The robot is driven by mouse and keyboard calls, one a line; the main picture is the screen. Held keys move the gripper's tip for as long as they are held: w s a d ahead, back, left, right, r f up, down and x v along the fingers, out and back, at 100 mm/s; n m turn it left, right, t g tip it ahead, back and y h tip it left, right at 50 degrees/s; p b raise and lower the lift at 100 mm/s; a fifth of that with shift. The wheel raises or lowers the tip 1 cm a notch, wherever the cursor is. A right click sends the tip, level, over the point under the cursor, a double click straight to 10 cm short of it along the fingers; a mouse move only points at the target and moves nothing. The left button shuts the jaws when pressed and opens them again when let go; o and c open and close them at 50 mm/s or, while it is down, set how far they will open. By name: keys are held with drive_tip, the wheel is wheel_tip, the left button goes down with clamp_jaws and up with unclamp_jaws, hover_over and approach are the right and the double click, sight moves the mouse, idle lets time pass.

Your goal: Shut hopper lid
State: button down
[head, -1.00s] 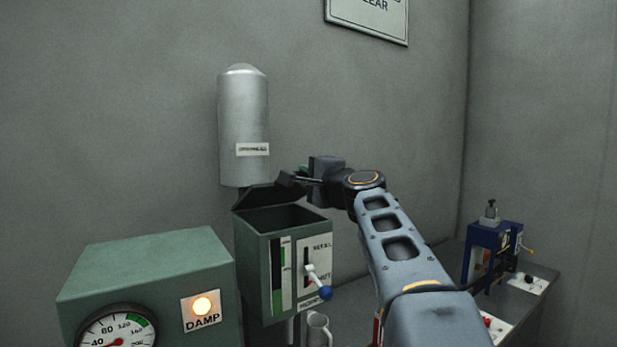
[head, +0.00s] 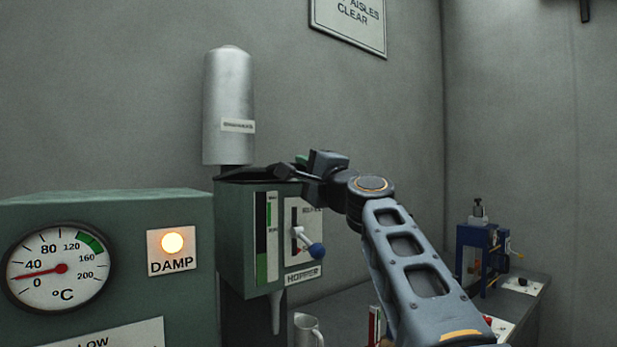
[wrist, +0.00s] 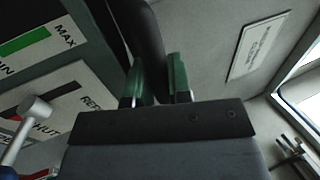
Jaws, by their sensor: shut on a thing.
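The green hopper (head: 235,235) stands left of my arm, with a level gauge and a blue-knobbed lever on its front. Its dark lid (head: 252,171) lies low over the hopper top, seen nearly edge-on, so I cannot tell if it is fully seated. My gripper (head: 298,172) is at the right end of the lid, level with the hopper's top. In the wrist view, the green fingertips of my gripper (wrist: 156,82) are shut on a dark rounded part, which appears to be the lid's handle or edge (wrist: 143,35).
A silver cylinder (head: 229,105) rises above the hopper at the back. A green cabinet with a temperature gauge (head: 58,267) and a lit DAMP lamp (head: 172,243) stands at left. A metal mug (head: 306,329) is below the hopper. A blue device (head: 480,250) stands on the bench at right.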

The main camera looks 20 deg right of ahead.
wheel_tip(320, 180, down, 3)
drive_tip(key=b, duration=0.2)
drive_tip(key=shift+f+b, duration=0.1)
drive_tip(key=shift+b, duration=0.2)
drive_tip(key=shift+w+f, duration=0.1)
drive_tip(key=shift+f, duration=0.1)
drive_tip(key=c, duration=1.1)
unclamp_jaws()
drive_tip(key=shift+r, duration=0.1)
drive_tip(key=shift+o, duration=0.2)
drive_tip(key=b+v, duration=0.5)
drive_tip(key=v, duration=0.9)
drive_tip(key=shift+a+r, duration=0.1)
